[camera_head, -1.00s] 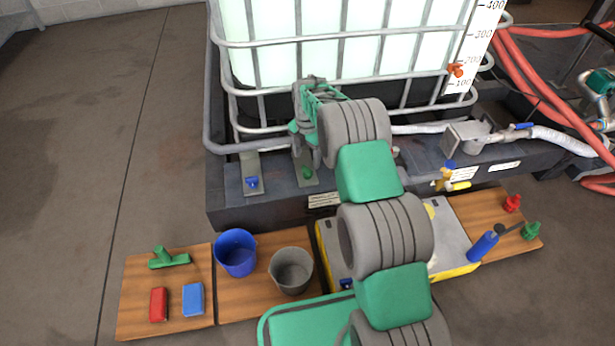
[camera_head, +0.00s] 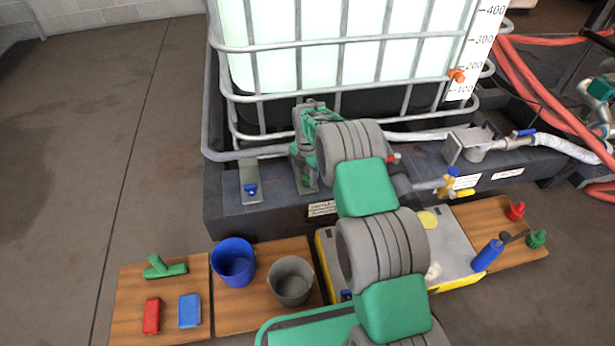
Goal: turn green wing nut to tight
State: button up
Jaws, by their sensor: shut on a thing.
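My gripper (camera_head: 304,180) points down at the front ledge of the tank's dark base, at the place of the green wing nut. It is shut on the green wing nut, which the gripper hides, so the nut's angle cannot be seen. A similar blue wing nut (camera_head: 250,189) stands apart to the left on its own grey metal plate (camera_head: 249,172). My green and grey arm reaches up from the lower right and covers part of the ledge.
A caged white tank (camera_head: 300,60) rises close behind. A yellow-handled valve (camera_head: 452,183) is to the right. In front are a blue bucket (camera_head: 233,262), a grey bucket (camera_head: 291,281), red block (camera_head: 151,316), blue block (camera_head: 189,311) and blue bottle (camera_head: 488,254). The left floor is clear.

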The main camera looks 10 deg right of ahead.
jog(key=c, duration=0.6)
jog(key=shift+c, duration=0.2)
